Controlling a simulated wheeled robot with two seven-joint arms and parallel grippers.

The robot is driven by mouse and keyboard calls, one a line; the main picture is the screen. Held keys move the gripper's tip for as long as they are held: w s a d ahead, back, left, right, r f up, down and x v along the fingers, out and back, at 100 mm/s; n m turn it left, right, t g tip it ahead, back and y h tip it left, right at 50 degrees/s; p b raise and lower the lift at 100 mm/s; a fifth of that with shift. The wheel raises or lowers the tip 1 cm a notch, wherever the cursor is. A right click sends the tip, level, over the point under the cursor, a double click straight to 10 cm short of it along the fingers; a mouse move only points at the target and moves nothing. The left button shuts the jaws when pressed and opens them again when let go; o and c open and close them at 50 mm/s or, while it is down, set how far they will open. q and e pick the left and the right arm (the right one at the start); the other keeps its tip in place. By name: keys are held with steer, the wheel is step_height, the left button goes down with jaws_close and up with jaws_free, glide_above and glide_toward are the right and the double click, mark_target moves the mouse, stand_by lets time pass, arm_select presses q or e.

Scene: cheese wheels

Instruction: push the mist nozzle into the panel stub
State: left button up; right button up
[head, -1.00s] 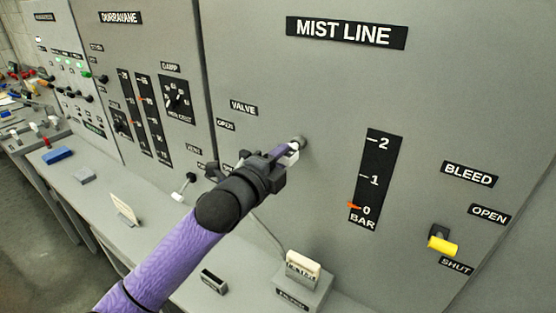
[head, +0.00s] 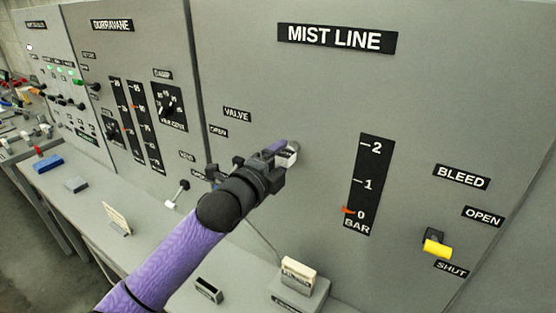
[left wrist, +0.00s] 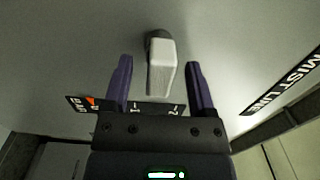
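The pale mist nozzle (head: 289,157) is at the grey panel, by my left gripper's tips. The left wrist view shows the nozzle (left wrist: 161,70) with its far end against the dark round panel stub (left wrist: 156,36); how deep it sits I cannot tell. My left gripper (head: 284,154) is open. Its purple fingers stand either side of the nozzle, with a gap on both sides, in the left wrist view (left wrist: 160,82). In the head view the stub is mostly hidden behind the gripper and nozzle. My right gripper is not in view.
Right of the nozzle is a bar gauge (head: 369,185) with its orange pointer near 0. A yellow bleed lever (head: 437,249) sits further right. A valve lever (head: 178,193) is left of my gripper. A labelled block (head: 299,283) stands on the ledge below.

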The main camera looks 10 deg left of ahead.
arm_select(q)
steer(key=b+v, duration=0.1)
steer(key=v, duration=0.9)
